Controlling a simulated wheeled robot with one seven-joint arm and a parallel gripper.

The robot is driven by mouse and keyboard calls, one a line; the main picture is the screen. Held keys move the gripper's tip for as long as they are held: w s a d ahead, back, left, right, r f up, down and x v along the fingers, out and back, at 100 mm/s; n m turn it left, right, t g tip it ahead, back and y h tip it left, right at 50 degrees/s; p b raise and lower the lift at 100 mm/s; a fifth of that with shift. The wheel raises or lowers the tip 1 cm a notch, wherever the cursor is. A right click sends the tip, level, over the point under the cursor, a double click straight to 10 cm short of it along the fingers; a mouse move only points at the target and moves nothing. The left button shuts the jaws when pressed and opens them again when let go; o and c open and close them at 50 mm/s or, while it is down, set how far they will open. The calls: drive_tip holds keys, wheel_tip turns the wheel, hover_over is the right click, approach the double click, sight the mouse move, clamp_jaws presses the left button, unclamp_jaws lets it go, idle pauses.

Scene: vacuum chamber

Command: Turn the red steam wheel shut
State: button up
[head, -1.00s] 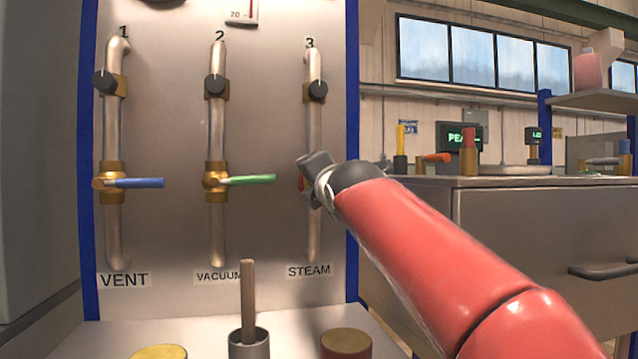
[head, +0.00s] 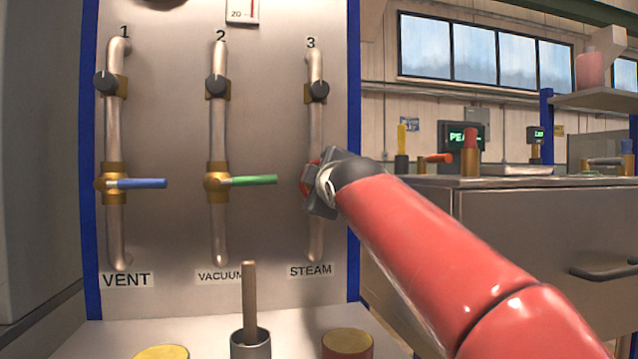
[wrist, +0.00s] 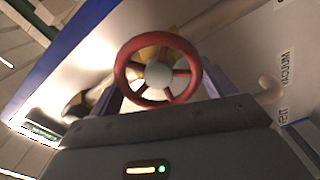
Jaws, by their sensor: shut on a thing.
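The red steam wheel (wrist: 185,48) is a round rim with spokes and a pale hub, in the middle of the wrist view. In the head view only a sliver of its red rim (head: 304,188) shows, on pipe 3 above the STEAM label (head: 310,270). My gripper (head: 318,186) is at the wheel, with a finger on each side of it in the wrist view (wrist: 158,88). It is shut on the wheel. My gripper hides most of the wheel in the head view, and the fingertips' contact is hard to make out.
Left on the panel are the green-handled VACUUM valve (head: 250,181) and the blue-handled VENT valve (head: 138,183). Small black knobs, one (head: 319,90) above the steam wheel, sit higher. A wooden stick stands in a metal cup (head: 250,343) below. A drawer cabinet (head: 540,235) stands at right.

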drive_tip(key=m, duration=0.4)
drive_tip(key=shift+m, duration=0.3)
drive_tip(key=m, duration=0.3)
drive_tip(key=shift+w+d+m, duration=0.1)
drive_tip(key=shift+d+m, duration=0.05)
drive_tip(key=shift+m, duration=0.15)
drive_tip(key=m, duration=0.4)
drive_tip(key=shift+d+b, duration=0.15)
drive_tip(key=shift+b, duration=0.2)
drive_tip(key=shift+d+m, duration=0.1)
drive_tip(key=shift+m, duration=2.1)
drive_tip(key=o, duration=0.9)
drive_tip(key=shift+r, duration=0.1)
